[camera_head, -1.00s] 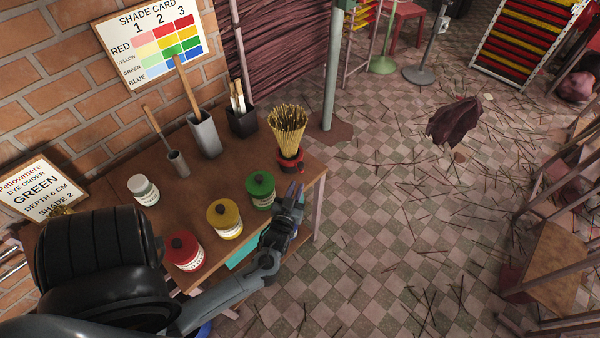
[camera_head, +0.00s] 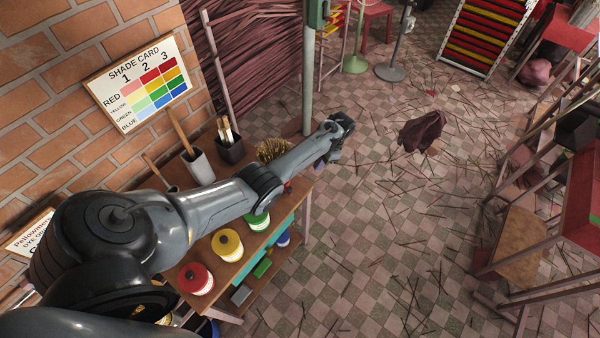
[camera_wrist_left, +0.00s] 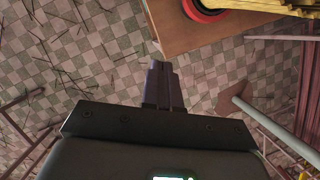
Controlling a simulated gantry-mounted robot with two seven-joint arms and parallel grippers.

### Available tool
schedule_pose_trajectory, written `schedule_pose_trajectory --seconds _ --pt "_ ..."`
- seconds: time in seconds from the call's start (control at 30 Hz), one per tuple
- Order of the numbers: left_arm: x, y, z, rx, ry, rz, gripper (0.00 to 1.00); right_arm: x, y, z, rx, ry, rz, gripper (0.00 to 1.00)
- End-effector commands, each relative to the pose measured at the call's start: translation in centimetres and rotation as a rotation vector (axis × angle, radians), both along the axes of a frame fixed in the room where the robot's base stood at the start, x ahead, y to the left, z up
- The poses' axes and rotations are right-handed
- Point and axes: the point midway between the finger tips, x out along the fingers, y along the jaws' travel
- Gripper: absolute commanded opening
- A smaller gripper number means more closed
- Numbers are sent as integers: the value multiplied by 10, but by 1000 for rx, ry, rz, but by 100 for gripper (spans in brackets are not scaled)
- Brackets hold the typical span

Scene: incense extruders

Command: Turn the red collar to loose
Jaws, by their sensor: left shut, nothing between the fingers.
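The red collar (camera_wrist_left: 207,11) shows at the top edge of the left wrist view, as a red ring around a black part on the table corner, partly cut off. In the head view my left arm hides nearly all of it. The golden stick bundle (camera_head: 272,150) shows above the arm there, and at the top right of the wrist view (camera_wrist_left: 285,7). My left gripper (camera_wrist_left: 162,75) is shut and empty, over the floor beyond the table edge and apart from the collar. In the head view its hand (camera_head: 338,130) is at the arm's far end. My right gripper is not in view.
Red (camera_head: 196,279), yellow (camera_head: 228,245) and green (camera_head: 257,220) jars stand on the wooden table along its front edge. Dark holders with tools (camera_head: 230,150) stand behind. A green-grey post (camera_head: 308,75) rises near the hand.

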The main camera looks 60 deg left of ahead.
Motion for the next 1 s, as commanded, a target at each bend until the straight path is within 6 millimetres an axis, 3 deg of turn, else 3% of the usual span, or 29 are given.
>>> schedule_pose_trajectory --seconds 0.1,0.23,0.73,0.8,1.0 --pt "-6 3 11 -22 50 -11 0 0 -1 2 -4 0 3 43" --pt "-11 4 1 -27 63 -13 0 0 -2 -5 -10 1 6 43" --pt "-42 8 -83 -26 59 -12 0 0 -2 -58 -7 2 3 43" --pt "-50 10 -71 -25 58 -11 0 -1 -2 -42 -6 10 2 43" --pt "-71 13 -74 -26 59 -11 0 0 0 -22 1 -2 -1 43"
